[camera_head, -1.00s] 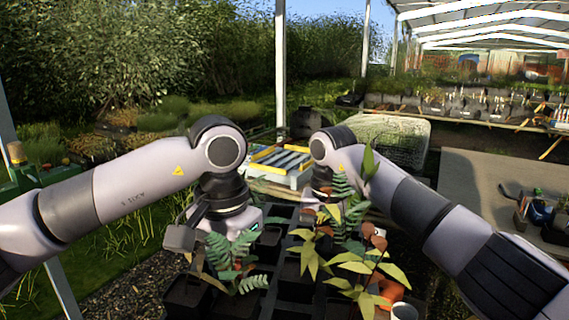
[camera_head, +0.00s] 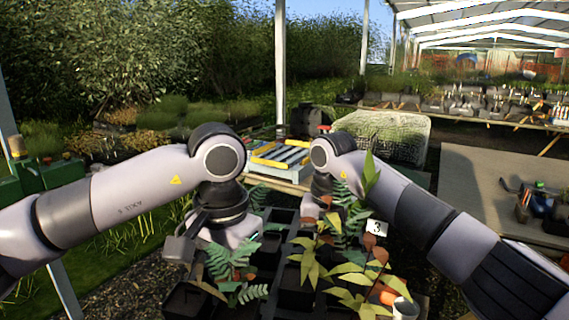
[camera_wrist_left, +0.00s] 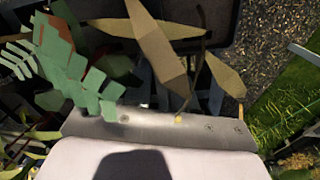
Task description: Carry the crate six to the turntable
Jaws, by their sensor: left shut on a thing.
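A dark crate (camera_head: 283,217) of black square pots with ferns and brown-green leafy plants stands in front of me, between my arms. No number six is readable on it. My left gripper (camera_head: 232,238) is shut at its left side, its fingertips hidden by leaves. In the left wrist view the gripper (camera_wrist_left: 165,128) lies against leaves and the dark crate. My right gripper (camera_head: 318,205) is at the far right side, mostly behind plants; its jaws are hidden. A low platform with grey rollers and yellow edges (camera_head: 282,155) stands beyond the crate; I cannot tell whether it is the turntable.
A white card marked 3 (camera_head: 376,228) shows beside the plants. A pale mesh-covered block (camera_head: 385,135) stands behind my right arm. A grey table (camera_head: 490,200) with small items is at right, a green stand (camera_head: 45,175) at left. Gravel and grass lie at left.

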